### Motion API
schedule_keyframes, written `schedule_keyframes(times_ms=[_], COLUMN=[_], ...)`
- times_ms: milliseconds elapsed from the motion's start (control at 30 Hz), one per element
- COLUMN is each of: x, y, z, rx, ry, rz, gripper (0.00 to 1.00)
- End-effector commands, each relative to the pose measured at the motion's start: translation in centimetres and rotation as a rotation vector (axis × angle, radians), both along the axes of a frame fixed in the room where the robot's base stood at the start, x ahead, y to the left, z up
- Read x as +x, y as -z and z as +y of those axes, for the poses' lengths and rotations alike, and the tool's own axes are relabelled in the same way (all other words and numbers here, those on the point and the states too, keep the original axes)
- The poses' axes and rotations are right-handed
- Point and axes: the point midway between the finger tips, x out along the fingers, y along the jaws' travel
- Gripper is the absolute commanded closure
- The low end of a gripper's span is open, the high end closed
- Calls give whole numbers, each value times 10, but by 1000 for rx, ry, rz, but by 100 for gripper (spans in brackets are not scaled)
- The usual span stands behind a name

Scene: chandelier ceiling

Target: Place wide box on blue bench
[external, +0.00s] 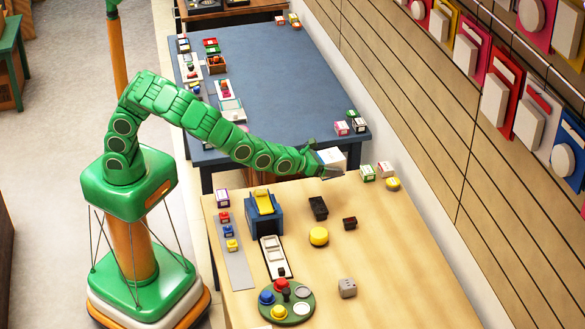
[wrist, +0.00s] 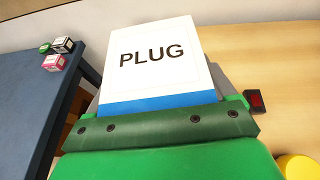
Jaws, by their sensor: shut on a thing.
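A white box (external: 334,156) with a blue lower band and the word PLUG, which I take for the wide box, is held at the end of my green arm. In the wrist view the box (wrist: 158,62) fills the middle, label facing the camera. My gripper (external: 320,162) is shut on it, above the gap between the two tables; the fingertips are mostly hidden. The blue bench (external: 285,80) stands beyond the wooden table. It shows at the left of the wrist view (wrist: 35,95).
The wooden table (external: 400,270) bears a yellow button (external: 318,236), dark small boxes (external: 318,207) and small cartons (external: 368,172) at its far edge. Small cartons (external: 341,128) stand at the bench's near right corner. The bench's middle is clear; trays (external: 230,105) line its left.

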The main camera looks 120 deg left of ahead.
Motion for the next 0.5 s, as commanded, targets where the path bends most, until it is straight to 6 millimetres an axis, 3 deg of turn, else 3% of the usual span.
schedule_keyframes(times_ms=[267, 367, 500], x=[-6, -18, -48], y=[1, 5, 11], z=[9, 28, 69], rx=[0, -1, -4], ry=[-15, -48, -122], rz=[1, 2, 4], gripper=[49, 49, 49])
